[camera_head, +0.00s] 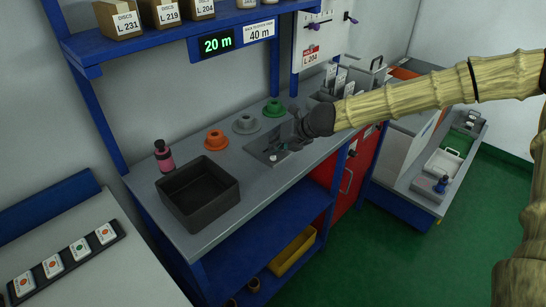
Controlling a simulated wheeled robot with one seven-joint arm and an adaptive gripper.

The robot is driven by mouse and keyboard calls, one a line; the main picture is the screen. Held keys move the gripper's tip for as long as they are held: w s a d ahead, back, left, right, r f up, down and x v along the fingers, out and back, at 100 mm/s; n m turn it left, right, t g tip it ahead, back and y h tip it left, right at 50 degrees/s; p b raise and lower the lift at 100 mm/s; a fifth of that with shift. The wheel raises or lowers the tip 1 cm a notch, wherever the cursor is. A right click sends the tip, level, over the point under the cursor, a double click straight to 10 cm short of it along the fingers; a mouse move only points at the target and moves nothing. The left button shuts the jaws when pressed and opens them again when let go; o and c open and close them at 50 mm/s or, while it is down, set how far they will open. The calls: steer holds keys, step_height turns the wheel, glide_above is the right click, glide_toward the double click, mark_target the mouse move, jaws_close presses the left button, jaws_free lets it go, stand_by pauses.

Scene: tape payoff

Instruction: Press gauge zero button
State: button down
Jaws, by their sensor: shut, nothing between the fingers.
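My gripper (293,142), dark grey at the end of my tan arm, reaches from the right over the workbench. Its fingers are shut and empty, just above a grey fixture plate (262,150) with small parts on it. A small pale teal knob or button (285,154) shows on that plate, just below the fingers; I cannot tell whether they touch it. The picture is too small to say for sure which part is the gauge zero button. A green digital display (217,44) above reads 20 m. A white card (259,31) beside it reads 40 m.
Holders with white cards (336,80) stand behind my gripper. A shelf of labelled boxes (118,20) hangs above.

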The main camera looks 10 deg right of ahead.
steer(key=shift+f, duration=0.1)
steer(key=shift+f+b, duration=0.35)
steer(key=shift+b, duration=0.1)
steer(key=shift+f+b, duration=0.35)
steer(key=shift+f, duration=0.05)
stand_by(1.0)
steer(key=shift+r, duration=0.1)
steer(key=shift+r+p, duration=0.7)
steer(key=shift+r, duration=0.05)
steer(key=shift+r+p, duration=2.15)
steer(key=shift+r, duration=0.4)
steer(key=shift+f, duration=0.1)
